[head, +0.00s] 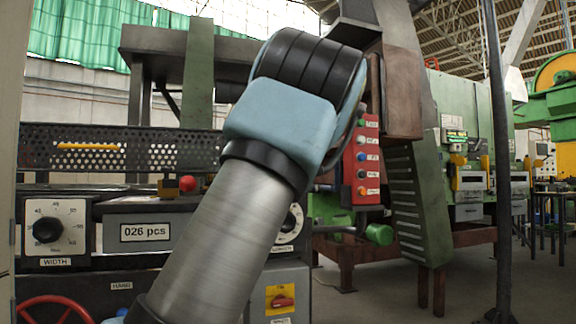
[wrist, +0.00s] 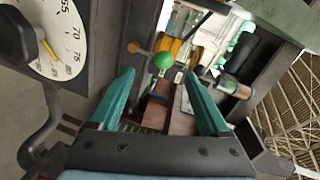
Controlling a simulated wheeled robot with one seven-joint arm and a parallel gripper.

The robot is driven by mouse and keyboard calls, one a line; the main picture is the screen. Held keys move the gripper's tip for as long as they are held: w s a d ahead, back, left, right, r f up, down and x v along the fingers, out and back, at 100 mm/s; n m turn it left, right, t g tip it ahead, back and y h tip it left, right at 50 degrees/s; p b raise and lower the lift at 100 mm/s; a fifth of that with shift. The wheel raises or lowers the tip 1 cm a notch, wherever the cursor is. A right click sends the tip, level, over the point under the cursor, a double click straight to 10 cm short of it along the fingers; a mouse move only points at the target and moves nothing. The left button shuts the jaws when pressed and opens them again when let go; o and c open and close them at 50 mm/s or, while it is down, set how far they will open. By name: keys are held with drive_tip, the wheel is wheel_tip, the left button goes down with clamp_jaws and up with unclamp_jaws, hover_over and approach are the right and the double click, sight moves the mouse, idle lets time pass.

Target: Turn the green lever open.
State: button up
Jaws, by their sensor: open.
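The green round knob (wrist: 163,60), which I take for the green lever's end, shows in the wrist view just beyond the fingertips. A short yellow rod seems to run left from it to an orange piece; how they join is unclear. My gripper (wrist: 160,74) is open, with its two teal fingers apart and the knob lying between their tips in the picture. I see no contact, and the depth gap is hard to judge. In the head view my own arm fills the middle, and I can make out neither the fingers nor the green knob.
A red handwheel (head: 52,300) is below. A red button panel (head: 366,165) is right of my arm. A dark post (head: 498,150) stands further right.

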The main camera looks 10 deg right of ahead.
drive_tip(key=shift+b+v, duration=0.5)
drive_tip(key=shift+v, duration=1.9)
